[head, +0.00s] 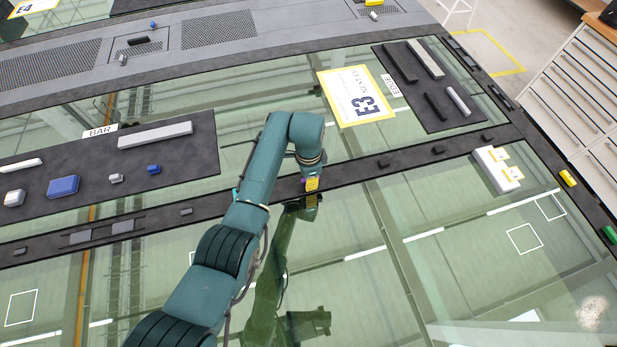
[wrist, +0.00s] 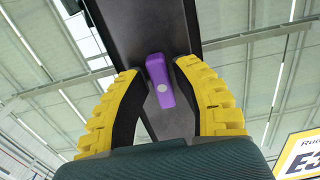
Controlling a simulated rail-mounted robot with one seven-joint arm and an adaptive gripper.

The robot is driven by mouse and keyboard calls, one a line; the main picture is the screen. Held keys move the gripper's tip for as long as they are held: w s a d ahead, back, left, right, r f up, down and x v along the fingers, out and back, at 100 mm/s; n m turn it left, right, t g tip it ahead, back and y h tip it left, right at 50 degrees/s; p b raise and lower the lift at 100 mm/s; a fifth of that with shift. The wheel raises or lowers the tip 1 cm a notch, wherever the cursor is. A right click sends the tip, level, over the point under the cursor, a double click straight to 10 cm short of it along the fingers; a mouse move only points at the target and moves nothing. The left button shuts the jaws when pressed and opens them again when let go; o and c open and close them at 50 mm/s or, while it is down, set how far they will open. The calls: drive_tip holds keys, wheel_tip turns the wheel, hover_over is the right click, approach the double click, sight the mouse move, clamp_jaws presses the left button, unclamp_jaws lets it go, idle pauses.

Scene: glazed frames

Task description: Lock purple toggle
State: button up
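The purple toggle (wrist: 159,82) sits on a dark frame bar (wrist: 140,25) in the wrist view, with a pale round dot on its face. My gripper (wrist: 158,75) has its two yellow ribbed fingers on either side of the toggle. The fingers are apart, with a gap visible between each fingertip and the toggle. In the head view my gripper (head: 311,185) is at the dark bar in the middle of the glazed frame.
A dark mat labelled BAR (head: 195,165) with loose parts lies left, another labelled EDGE (head: 412,75) upper right. A yellow-bordered E3 sign (head: 335,85) lies behind my gripper. A white block (head: 490,168) stands right. Open glass lies in front.

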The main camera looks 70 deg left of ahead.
clamp_jaws()
drive_tip(key=shift+n, duration=0.3)
drive_tip(key=n+p, duration=0.2)
drive_tip(key=shift+d+n, duration=0.15)
drive_tip(key=shift+n, duration=0.15)
drive_tip(key=n+p, duration=0.1)
drive_tip(key=n, duration=0.3)
drive_tip(key=shift+d+n, duration=0.1)
drive_tip(key=shift+n, duration=0.2)
drive_tip(key=n+p, duration=0.1)
drive_tip(key=n, duration=0.4)
drive_tip(key=shift+w, duration=0.1)
drive_tip(key=n, duration=0.5)
drive_tip(key=shift+w+d+f, duration=0.1)
drive_tip(key=shift+w, duration=0.05)
drive_tip(key=shift+n, duration=0.3)
